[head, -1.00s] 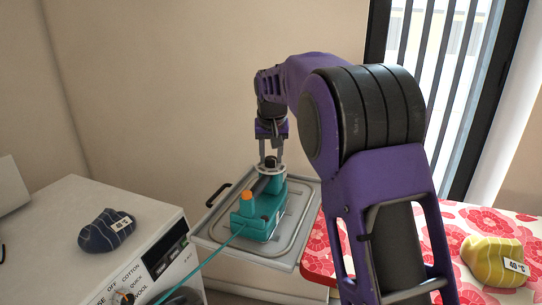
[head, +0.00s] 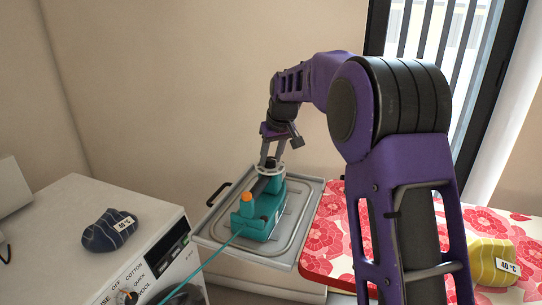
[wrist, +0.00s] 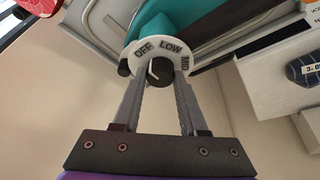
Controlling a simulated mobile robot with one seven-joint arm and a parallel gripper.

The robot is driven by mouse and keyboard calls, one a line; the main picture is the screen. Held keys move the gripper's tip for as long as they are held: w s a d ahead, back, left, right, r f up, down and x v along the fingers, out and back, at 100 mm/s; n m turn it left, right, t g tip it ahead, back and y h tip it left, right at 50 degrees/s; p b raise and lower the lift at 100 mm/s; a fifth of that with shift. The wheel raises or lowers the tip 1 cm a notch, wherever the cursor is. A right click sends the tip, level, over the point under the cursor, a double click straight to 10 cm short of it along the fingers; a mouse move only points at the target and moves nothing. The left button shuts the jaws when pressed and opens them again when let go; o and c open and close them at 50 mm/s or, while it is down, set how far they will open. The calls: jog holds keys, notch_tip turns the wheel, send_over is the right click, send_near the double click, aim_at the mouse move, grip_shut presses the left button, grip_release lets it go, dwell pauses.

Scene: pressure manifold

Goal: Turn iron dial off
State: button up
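The teal iron (head: 265,212) stands on a grey metal tray, with an orange part at its near end and a teal cord. Its dial is a black knob (wrist: 160,70) on a pale disc (wrist: 171,46) marked OFF, LOW and MID. A short white mark on the knob lies on the OFF side; its exact aim is hard to tell. My gripper (wrist: 160,82) is at the dial, one finger on each side of the knob, with no clear gap visible. In the head view my gripper (head: 271,160) reaches down at a tilt onto the iron's top.
The grey tray (head: 297,215) has a black handle at its left. A white machine (head: 60,215) with a dial panel stands left, with a dark striped bundle (head: 108,232) on top. A red floral board (head: 325,235) is at right, with a yellow bundle (head: 492,262).

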jog(key=o, duration=0.5)
jog(key=shift+c, duration=0.2)
jog(key=shift+r, duration=0.1)
jog(key=p+v, duration=0.2)
jog(key=v, duration=1.5)
